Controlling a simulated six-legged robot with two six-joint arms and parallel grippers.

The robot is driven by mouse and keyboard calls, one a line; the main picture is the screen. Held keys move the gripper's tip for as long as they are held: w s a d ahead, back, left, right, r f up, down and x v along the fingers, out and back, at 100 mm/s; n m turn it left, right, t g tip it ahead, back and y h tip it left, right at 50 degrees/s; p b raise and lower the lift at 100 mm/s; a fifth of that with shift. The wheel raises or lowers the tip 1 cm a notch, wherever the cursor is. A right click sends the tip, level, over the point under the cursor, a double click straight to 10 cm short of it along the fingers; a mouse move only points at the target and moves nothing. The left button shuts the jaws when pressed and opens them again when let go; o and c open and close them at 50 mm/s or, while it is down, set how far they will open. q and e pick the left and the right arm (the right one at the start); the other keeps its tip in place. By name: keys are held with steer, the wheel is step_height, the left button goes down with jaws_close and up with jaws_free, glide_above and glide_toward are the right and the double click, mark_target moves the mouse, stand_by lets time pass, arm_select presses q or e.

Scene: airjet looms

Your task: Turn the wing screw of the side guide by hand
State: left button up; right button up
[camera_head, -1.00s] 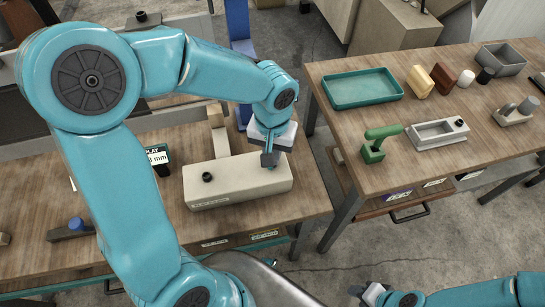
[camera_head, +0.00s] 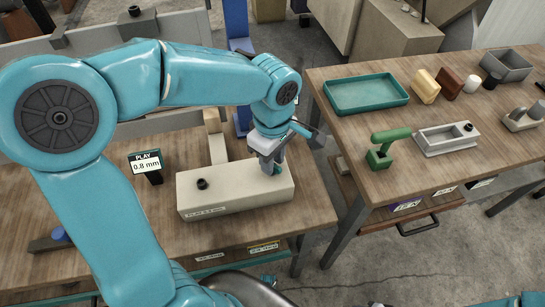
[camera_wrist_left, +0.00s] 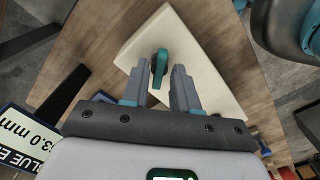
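The side guide (camera_head: 235,192) is a long pale block on the left workbench, with a small black knob on its left part. The wing screw (camera_wrist_left: 159,62) is a green, upright-looking tab on the pale block in the left wrist view. My left gripper (camera_head: 273,163) is low over the right end of the block. In the left wrist view its two grey fingers (camera_wrist_left: 163,72) are apart, with the wing screw between or just beyond their tips. I cannot tell whether either finger touches it. My right gripper shows only as a sliver at the bottom edge.
A pale arm (camera_head: 216,145) reaches back from the block. The right table holds a teal tray (camera_head: 366,93), a green tool (camera_head: 383,148) and a grey box (camera_head: 446,138). A gap separates the tables.

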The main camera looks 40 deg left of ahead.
arm_select(q)
steer(key=shift+r, duration=0.1)
steer(key=shift+r+p, duration=0.85)
steer(key=shift+r, duration=0.15)
steer(key=shift+f, duration=0.1)
